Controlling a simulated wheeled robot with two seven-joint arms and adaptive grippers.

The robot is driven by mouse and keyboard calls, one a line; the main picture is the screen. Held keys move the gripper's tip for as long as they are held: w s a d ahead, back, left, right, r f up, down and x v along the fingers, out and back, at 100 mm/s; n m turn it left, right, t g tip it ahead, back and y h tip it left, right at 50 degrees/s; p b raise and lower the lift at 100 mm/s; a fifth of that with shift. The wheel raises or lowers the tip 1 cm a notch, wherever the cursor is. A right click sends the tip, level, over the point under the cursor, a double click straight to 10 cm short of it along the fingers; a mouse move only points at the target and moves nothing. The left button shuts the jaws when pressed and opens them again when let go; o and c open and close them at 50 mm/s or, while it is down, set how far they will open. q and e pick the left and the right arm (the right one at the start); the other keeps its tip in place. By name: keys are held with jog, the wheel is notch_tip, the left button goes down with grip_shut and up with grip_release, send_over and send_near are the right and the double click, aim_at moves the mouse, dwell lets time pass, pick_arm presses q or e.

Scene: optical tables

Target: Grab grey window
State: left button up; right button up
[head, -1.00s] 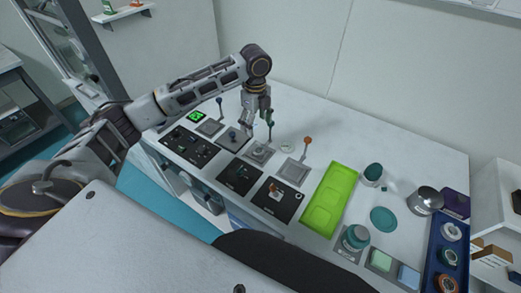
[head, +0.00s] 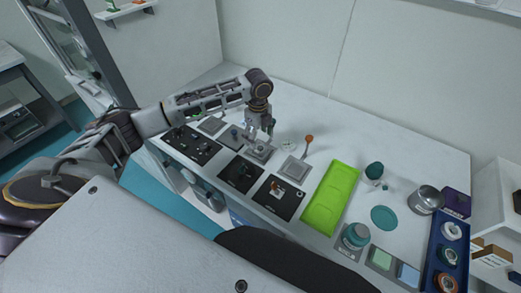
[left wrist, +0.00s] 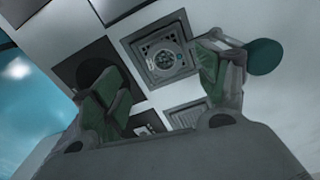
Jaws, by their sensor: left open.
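A round grey piece, which looks like the grey window (left wrist: 165,58), sits in a square grey fixture (left wrist: 149,41) in the left wrist view. In the head view the fixture (head: 260,152) lies below my left gripper (head: 262,133), which partly covers it. My left gripper (left wrist: 157,84) is open, its green-padded fingers spread apart and nothing between them. The window lies beyond the fingertips, toward the right finger. A teal knob (left wrist: 264,57) shows just behind that right finger. My right gripper is not in view.
Black panels (head: 278,197) and another grey fixture with an orange-knobbed lever (head: 308,140) stand nearby. A lime green tray (head: 331,198) lies to the right. Beyond it are a metal pot (head: 425,199) and a blue rack (head: 437,262).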

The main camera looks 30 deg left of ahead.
aim_at(260, 148)
pick_arm(q)
jog(key=shift+f, duration=0.5)
jog(key=shift+f, duration=0.1)
jog(key=shift+w+d+f+p, duration=0.1)
jog(key=shift+d+f+p, duration=0.1)
jog(key=shift+f, duration=1.05)
jog(key=shift+w+d+f+p, duration=0.1)
jog(key=shift+f+p, duration=0.05)
jog(key=shift+f, duration=1.1)
jog(key=c, duration=1.1)
jog(key=shift+r, duration=0.15)
jog(key=shift+c, duration=0.2)
notch_tip(260, 148, up, 10)
jog(key=shift+b, duration=0.35)
